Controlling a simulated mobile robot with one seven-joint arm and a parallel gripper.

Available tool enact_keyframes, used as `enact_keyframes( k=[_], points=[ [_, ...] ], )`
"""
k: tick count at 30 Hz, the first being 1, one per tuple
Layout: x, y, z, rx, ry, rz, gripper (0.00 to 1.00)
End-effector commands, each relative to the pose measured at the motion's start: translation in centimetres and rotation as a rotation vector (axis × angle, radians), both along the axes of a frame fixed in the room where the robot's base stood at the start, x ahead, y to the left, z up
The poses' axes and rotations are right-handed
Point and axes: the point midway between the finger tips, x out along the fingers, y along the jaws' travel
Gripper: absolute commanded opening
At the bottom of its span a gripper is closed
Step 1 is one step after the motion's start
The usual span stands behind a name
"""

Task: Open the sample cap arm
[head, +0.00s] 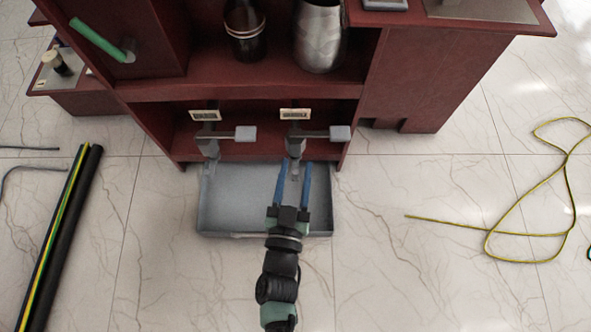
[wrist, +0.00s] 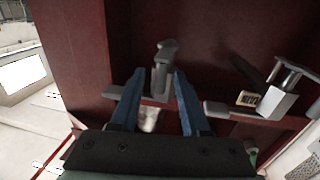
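Two grey valve-like fittings stick out of the dark red cabinet, a left one (head: 212,136) and a right one (head: 299,136), each with a bar handle reaching right in the head view. Which part is the sample cap arm is not marked. My gripper (head: 296,164) is open, its blue fingers pointing at the right fitting's lower end. In the wrist view my gripper (wrist: 159,74) has that right fitting (wrist: 161,66) between or just beyond its fingertips; contact cannot be told. The left fitting (wrist: 283,92) shows at the right of the wrist view.
A grey tray (head: 322,226) lies on the floor under the fittings and my gripper. A shelf above holds a dark jar (head: 245,32) and a metal vessel (head: 319,38). A yellow-green cable (head: 567,190) and a black tube (head: 68,230) lie on the floor at the sides.

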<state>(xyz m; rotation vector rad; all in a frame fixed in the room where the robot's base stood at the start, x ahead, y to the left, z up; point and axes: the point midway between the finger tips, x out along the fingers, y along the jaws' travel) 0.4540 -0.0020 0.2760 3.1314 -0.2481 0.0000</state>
Motion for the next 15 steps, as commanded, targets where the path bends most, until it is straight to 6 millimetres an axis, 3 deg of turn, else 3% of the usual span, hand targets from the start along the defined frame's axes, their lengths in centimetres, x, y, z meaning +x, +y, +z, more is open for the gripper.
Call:
enact_keyframes(
  k=[1,8,15],
  points=[
    [-0.02,0.00,-0.01,0.000,0.000,0.000,0.39],
    [-0.05,0.02,-0.03,0.000,0.000,0.000,0.00],
    [-0.06,0.01,-0.05,0.000,0.000,0.000,0.00]
  ],
)
